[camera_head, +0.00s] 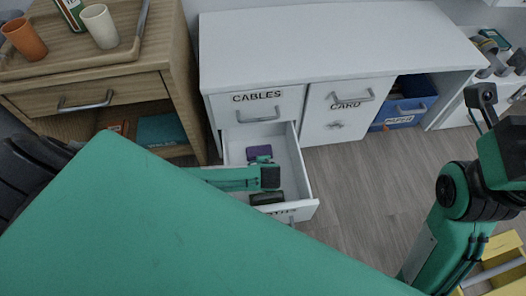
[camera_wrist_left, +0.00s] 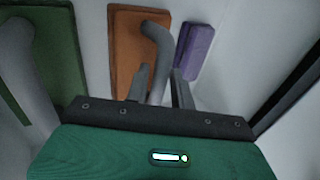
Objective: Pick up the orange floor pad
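The orange floor pad (camera_wrist_left: 128,52) lies in the open white drawer, seen in the left wrist view, between a green item and a purple one. It is hidden under my left arm's end in the head view. My left gripper (camera_head: 268,178) is inside the drawer above it. In the left wrist view, grey finger-like parts (camera_wrist_left: 157,84) stand apart, and one curved grey part overlaps the pad's right side. The gripper looks open; contact with the pad cannot be told. My right arm's end (camera_head: 482,96) is at the right edge, its fingers unclear.
In the drawer (camera_head: 303,170) lie a purple item (camera_head: 259,152) and a dark green item (camera_head: 267,198). The drawer walls are close around my gripper. A wooden cabinet (camera_head: 183,75) stands left. A blue paper bin (camera_head: 402,108) is right. Floor (camera_head: 360,190) right of the drawer is clear.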

